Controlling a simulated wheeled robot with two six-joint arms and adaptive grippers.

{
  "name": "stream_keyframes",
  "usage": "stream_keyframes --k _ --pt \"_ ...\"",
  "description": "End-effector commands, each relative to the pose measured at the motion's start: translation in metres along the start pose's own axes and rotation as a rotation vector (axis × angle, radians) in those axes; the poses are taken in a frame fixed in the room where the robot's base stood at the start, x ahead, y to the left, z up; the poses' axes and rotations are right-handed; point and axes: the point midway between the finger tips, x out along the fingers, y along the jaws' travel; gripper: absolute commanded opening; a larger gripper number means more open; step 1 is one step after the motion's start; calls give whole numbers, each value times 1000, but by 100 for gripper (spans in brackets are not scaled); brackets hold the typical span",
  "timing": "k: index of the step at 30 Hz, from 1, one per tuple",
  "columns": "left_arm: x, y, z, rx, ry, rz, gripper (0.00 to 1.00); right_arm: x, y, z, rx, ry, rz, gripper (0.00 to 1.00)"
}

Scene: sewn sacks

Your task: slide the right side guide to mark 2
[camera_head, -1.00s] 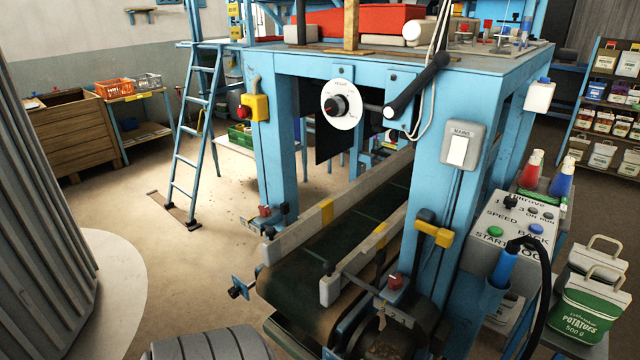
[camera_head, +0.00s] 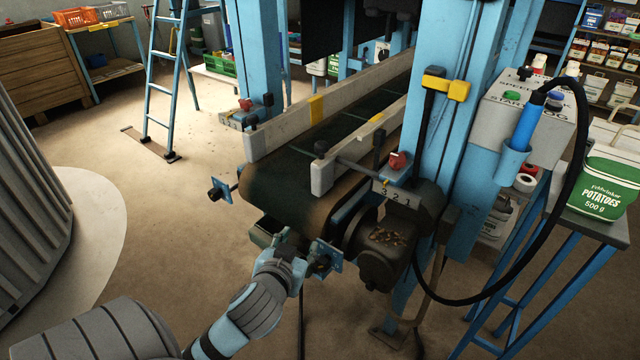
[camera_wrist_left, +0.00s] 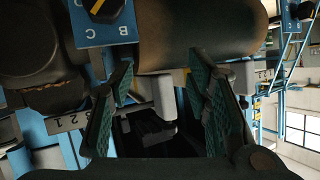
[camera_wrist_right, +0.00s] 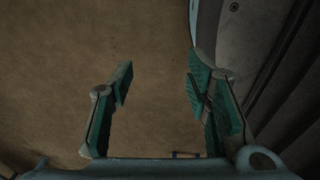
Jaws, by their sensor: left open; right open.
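The right side guide (camera_head: 388,126) is a pale bar along the right of the belt, with a yellow patch and a pale end block (camera_head: 321,176). A rod runs from it to a scale plate (camera_head: 399,196) with numbers, beside a red knob (camera_head: 397,160). The pointer's exact mark is too small to tell. My left gripper (camera_head: 287,243) is open and empty, low in front of the belt end, apart from the guide. In the left wrist view its fingers (camera_wrist_left: 163,82) frame a pale block, seemingly the guide's end. My right gripper (camera_wrist_right: 160,82) is open over bare floor.
Blue lettered plates with black knobs (camera_head: 326,258) stick out at the belt end. A blue post (camera_head: 450,90), a control box (camera_head: 520,110) and a black cable stand right.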

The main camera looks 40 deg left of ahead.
Motion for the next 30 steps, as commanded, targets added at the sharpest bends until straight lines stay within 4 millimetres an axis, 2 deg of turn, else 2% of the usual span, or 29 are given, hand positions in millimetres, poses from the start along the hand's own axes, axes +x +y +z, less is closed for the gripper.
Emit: stream_keyframes --k 1,3,6,8,11,21,25,30 --pt "0 -6 -40 -42 133 -12 44 4 1 -2 -1 3 2 44" --pt "-6 -13 -92 -101 290 -13 44 0 2 -3 -2 6 3 44" --pt "-11 -17 -131 -143 416 -1 44 -1 2 -4 -1 7 2 44" --pt "-9 -18 -140 -153 441 2 44 -1 1 -4 -1 8 1 44" --pt "6 -18 -147 -154 445 2 44 2 -1 -4 -1 9 -1 44" --pt "89 -20 -183 -155 439 2 44 17 -1 -6 -8 15 2 44" --pt "108 -21 -192 -155 438 3 44 21 1 -9 -11 19 5 44" --pt "117 -21 -197 -154 437 5 44 22 3 -10 -14 21 9 44"
